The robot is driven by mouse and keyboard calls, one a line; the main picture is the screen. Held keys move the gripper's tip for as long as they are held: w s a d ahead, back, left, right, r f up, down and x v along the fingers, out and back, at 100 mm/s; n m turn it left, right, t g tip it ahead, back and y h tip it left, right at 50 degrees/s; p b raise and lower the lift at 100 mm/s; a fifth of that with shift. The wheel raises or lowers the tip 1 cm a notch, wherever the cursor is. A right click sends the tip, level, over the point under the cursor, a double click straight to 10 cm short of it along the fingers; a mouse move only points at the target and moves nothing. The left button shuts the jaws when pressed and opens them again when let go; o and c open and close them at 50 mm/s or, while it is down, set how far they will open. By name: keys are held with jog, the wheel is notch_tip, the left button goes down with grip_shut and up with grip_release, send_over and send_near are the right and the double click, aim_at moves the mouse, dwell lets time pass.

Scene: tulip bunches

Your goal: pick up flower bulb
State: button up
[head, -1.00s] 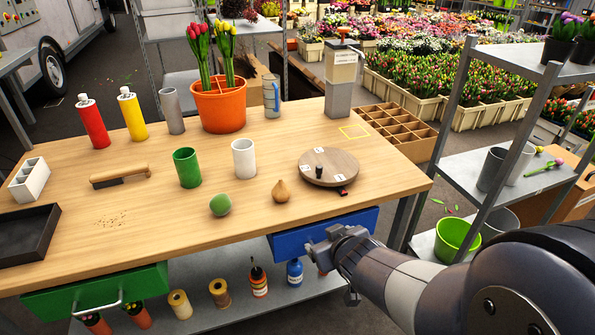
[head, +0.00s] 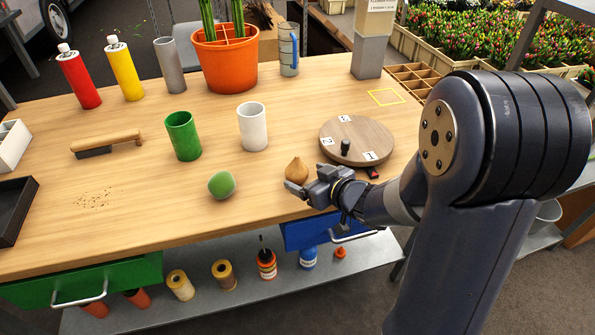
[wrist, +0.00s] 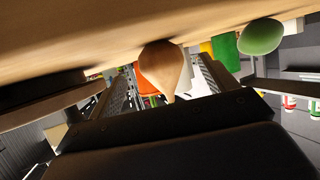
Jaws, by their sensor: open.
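The flower bulb (head: 297,170) is brown and teardrop-shaped. It stands on the wooden table near the front edge, tip up, between the green ball and the round wooden turntable. My gripper (head: 302,190) is low at the table's front edge, just in front of the bulb. In the wrist view the bulb (wrist: 161,68) shows upside down, between the two open fingers of my gripper (wrist: 160,85). The jaws are open; I cannot tell whether a finger touches the bulb.
The green ball (head: 221,185) lies left of the bulb. The turntable (head: 357,141) with a black knob is close at right. A white cup (head: 252,127) and a green cup (head: 183,136) stand behind. The blue drawer (head: 306,234) sticks out below the table edge.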

aim_at(297, 173)
jog(key=b+x, duration=0.1)
jog(key=x, duration=0.4)
jog(key=shift+a+f, duration=0.1)
jog(key=shift+a, duration=0.05)
jog(key=c, duration=1.1)
